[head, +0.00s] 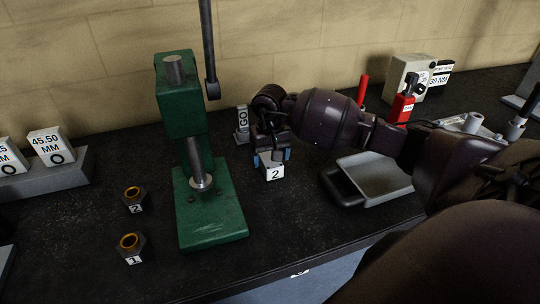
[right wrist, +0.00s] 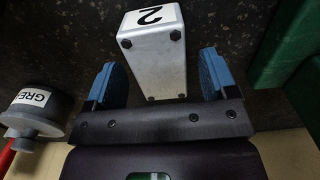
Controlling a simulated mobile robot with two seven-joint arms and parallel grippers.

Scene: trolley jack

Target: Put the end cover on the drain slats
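I cannot make out an end cover or drain slats in either view. My right gripper (head: 272,155) reaches in from the right and points down at a silver block (head: 272,171) labelled 2, on the dark bench right of the green press. In the right wrist view, the blue fingertips (right wrist: 160,80) are open, one on each side of the block (right wrist: 152,52). A gap shows on both sides, so they are not closed on it. The block's lower part is hidden in the head view by its own labelled face. My left gripper is not in view.
The green press (head: 210,215) stands left of the gripper. Two dark nuts with brass-coloured bores, labelled 2 (head: 134,199) and 1 (head: 131,248), lie at its left. A grey tray (head: 375,180) is right of the block. A GREASE-type labelled can (right wrist: 36,112) shows in the wrist view.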

